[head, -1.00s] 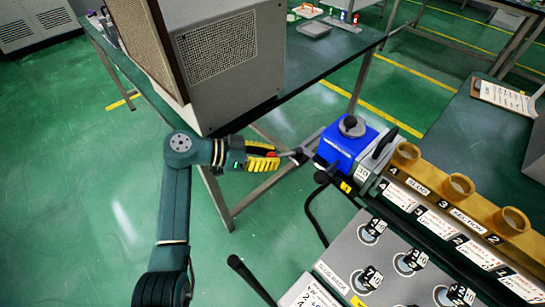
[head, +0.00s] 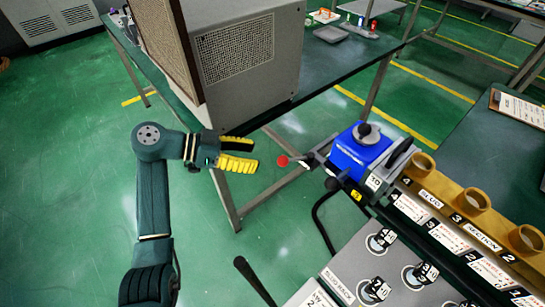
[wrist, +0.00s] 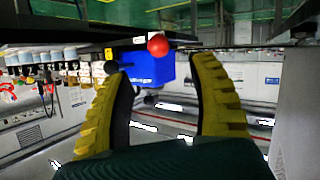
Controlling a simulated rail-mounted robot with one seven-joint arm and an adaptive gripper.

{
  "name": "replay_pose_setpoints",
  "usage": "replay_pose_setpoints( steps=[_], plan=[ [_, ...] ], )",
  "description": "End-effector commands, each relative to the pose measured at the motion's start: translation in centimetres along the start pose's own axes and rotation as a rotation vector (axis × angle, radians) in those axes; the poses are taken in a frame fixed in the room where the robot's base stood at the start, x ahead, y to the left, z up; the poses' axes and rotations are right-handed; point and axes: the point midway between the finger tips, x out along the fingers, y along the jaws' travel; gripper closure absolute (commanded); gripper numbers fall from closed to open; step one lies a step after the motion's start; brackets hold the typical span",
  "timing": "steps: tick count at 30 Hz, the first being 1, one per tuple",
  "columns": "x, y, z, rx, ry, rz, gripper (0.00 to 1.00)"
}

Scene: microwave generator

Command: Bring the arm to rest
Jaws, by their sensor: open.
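My gripper (head: 256,154) is open and empty, with its yellow ridged fingers apart. In the head view it hangs at the middle left, in front of the table edge. A red ball-ended lever (head: 283,161) stands just right of the fingertips, apart from them, on the blue unit (head: 358,150). In the wrist view the red ball (wrist: 158,46) shows beyond the fingers (wrist: 164,75), between their tips. The lower part of the wrist view is covered by my own gripper body.
A large grey cabinet (head: 245,88) stands on the table close behind my gripper. A bench with tan rings (head: 470,197) and a grey knob panel (head: 385,265) lies to the right. The green floor (head: 70,190) at left is clear.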

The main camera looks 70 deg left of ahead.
Motion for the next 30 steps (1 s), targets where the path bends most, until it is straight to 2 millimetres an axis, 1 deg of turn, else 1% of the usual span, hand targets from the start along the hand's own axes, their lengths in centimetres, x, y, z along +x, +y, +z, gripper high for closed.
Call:
replay_pose_setpoints(
  steps=[1,3,7,25,26,28,29,30],
  plan=[
    [-1.1,0.0,0.0,0.0,0.0,-0.003,0.4],
    [-2.1,-0.1,0.0,0.0,-0.001,-0.003,0.4],
    [-3.1,0.0,0.0,-0.001,0.0,0.0,0.4],
    [-3.1,0.0,0.0,0.0,-0.001,0.001,0.4],
    [-3.0,0.1,-0.1,0.001,-0.001,0.003,0.4],
    [-1.4,1.3,-1.5,0.019,-0.01,0.046,0.4],
    [-0.3,2.1,-2.3,0.031,-0.016,0.074,0.4],
    [1.6,3.5,-3.5,0.049,-0.026,0.123,0.4]
  ],
)
